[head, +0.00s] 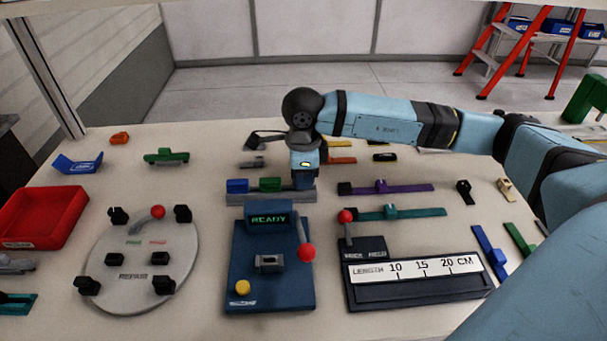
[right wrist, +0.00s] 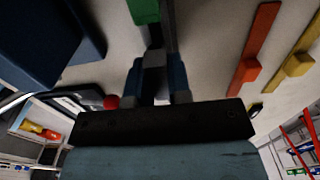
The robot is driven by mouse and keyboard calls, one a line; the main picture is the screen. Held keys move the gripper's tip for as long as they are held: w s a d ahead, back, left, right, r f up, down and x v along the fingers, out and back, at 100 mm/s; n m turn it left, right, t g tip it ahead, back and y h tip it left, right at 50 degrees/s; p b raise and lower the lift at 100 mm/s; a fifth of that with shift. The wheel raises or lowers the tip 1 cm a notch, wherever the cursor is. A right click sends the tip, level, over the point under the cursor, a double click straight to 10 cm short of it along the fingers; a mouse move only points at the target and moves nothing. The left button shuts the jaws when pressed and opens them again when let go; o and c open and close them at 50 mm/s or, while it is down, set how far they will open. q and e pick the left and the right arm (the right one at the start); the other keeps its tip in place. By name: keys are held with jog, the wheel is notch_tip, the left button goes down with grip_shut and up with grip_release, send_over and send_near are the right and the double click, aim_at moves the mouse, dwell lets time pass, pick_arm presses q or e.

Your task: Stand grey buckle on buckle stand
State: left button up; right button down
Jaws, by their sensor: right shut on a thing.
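The buckle stand (head: 300,198) is a long grey rail near the middle of the table in the head view. A blue buckle (head: 237,186) and a green buckle (head: 270,185) stand on it, left of my right gripper. My right gripper (head: 305,186) points down over the rail's right end. In the right wrist view its fingers (right wrist: 157,85) are shut on a small grey piece, the grey buckle (right wrist: 154,60), close to the green buckle (right wrist: 145,10). The head view hides the grey buckle behind the gripper. I cannot tell whether it touches the rail. My left gripper is not in view.
A blue press (head: 240,270) with a red-knobbed lever stands in front of the rail. A length gauge (head: 415,280) is at front right, a round grey fixture (head: 135,245) at left. Purple (head: 410,188) and teal (head: 415,212) straps lie right of the gripper.

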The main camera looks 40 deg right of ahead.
pick_arm(q)
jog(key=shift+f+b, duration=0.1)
jog(key=shift+b, duration=0.45)
pick_arm(e)
jog(key=shift+f, duration=0.75)
jog(key=c, duration=1)
grip_release()
pick_arm(q)
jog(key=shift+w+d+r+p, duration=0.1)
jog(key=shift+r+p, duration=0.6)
jog(key=shift+p, duration=0.55)
pick_arm(e)
notch_tip(320, 180, up, 14)
jog(key=shift+r, duration=0.1)
